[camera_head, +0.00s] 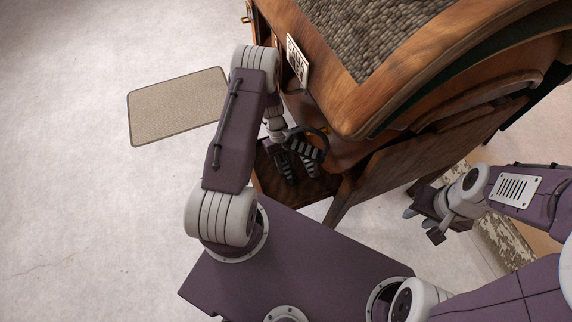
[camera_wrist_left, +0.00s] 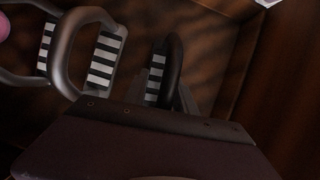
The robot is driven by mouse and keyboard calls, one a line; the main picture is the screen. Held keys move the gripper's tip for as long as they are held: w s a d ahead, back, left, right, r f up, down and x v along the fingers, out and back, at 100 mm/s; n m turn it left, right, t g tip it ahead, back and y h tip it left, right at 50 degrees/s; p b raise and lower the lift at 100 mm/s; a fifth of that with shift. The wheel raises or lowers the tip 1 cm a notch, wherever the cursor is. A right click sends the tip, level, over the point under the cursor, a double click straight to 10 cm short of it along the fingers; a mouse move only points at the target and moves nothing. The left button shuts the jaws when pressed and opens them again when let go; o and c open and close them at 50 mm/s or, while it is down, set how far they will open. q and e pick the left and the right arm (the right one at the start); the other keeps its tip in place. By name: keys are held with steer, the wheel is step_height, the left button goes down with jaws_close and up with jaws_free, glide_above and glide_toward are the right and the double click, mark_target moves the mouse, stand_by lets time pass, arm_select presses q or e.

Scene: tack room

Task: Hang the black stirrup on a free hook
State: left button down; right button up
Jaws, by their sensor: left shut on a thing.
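The black stirrup (camera_head: 322,139) is a dark arch with a grey-and-black striped tread, beside the wooden cabinet's front edge. It also shows in the left wrist view (camera_wrist_left: 174,58), near the middle. My left gripper (camera_head: 284,142) is shut on it; the fingers are partly hidden. A grey stirrup-like loop (camera_wrist_left: 65,50) with striped pads is at the left of the left wrist view. My right gripper (camera_head: 425,222) is open and empty, right of the cabinet's lower part. No free hook can be made out clearly.
The wooden cabinet (camera_head: 345,110) has a textured pad (camera_head: 375,35) on top and a small lettered sign (camera_head: 297,62) at its edge. A brown wooden compartment (camera_head: 300,192) lies below my left gripper. A beige mat (camera_head: 178,105) lies on open floor at left.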

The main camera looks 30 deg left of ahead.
arm_select(q)
steer(key=shift+f, duration=0.2)
steer(key=c, duration=1)
jaws_free()
steer(key=p+v, duration=0.2)
steer(key=v, duration=0.7)
steer(key=shift+w+d, duration=0.1)
steer(key=shift+w, duration=0.1)
